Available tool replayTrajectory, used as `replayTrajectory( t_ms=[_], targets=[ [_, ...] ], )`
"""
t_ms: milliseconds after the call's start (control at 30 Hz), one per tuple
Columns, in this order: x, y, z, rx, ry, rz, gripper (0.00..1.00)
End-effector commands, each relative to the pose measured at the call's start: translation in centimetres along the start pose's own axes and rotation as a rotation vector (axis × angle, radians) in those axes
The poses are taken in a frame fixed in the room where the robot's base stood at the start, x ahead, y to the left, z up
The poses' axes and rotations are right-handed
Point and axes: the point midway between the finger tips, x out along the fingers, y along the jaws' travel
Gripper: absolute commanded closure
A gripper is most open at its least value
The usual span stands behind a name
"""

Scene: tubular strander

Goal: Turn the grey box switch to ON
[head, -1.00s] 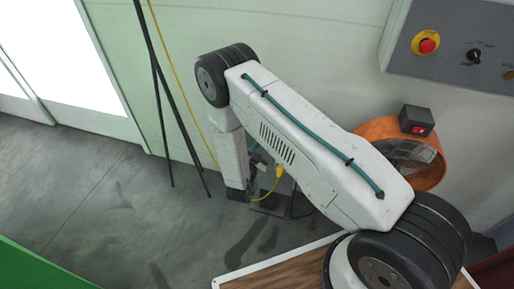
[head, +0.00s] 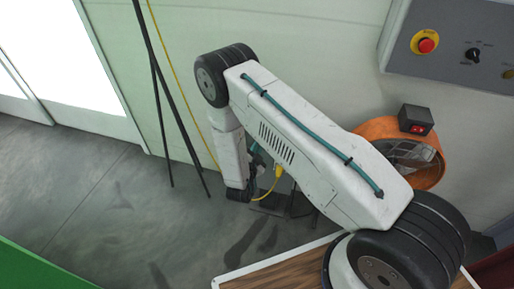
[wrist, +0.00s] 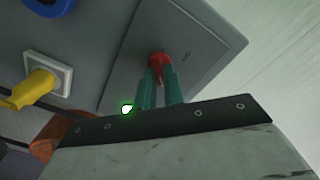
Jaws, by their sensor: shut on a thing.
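In the wrist view, a red switch handle (wrist: 157,61) stands out from a flat grey cover plate (wrist: 125,75) on a grey box. My gripper (wrist: 161,78) has its two teal fingers shut on the red handle, one on each side. A small mark is on the plate right of the handle, too small to read. The switch's ON or OFF position cannot be told. In the head view my arm reaches down near the wall, and the switch and fingertips are hidden or too small to make out.
A yellow plug (wrist: 38,92) sits in a white-framed socket left of the switch. A blue part (wrist: 50,5) is at the top left. In the head view, a grey control panel (head: 400,45) with a red button and an orange fan (head: 375,128) are at the right. Open floor lies left.

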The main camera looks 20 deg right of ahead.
Motion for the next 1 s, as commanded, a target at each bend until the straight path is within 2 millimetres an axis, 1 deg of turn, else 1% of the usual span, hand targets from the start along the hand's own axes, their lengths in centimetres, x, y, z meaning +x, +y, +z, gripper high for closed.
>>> replayTrajectory(
  t_ms=[67, 100, 167, 433, 533, 667, 800, 900, 1000],
  targets=[
    [0.0, 0.0, 0.0, 0.001, 0.000, -0.001, 1.00],
    [0.0, 0.0, 0.0, 0.001, 0.000, -0.001, 0.84],
    [0.0, 0.0, 0.0, 0.001, 0.000, 0.000, 0.68],
    [0.0, 0.0, 0.0, 0.000, 0.000, 0.000, 0.68],
    [-0.6, 0.0, 0.1, -0.001, -0.002, -0.001, 0.68],
    [-2.6, -0.1, 0.1, -0.002, -0.004, -0.003, 0.68],
    [-5.1, -0.1, 0.1, -0.002, -0.004, -0.003, 0.68],
    [-6.5, -0.1, 0.1, -0.001, -0.004, -0.002, 0.68],
    [-7.4, -0.1, 0.1, -0.001, -0.002, -0.001, 0.68]
  ],
)
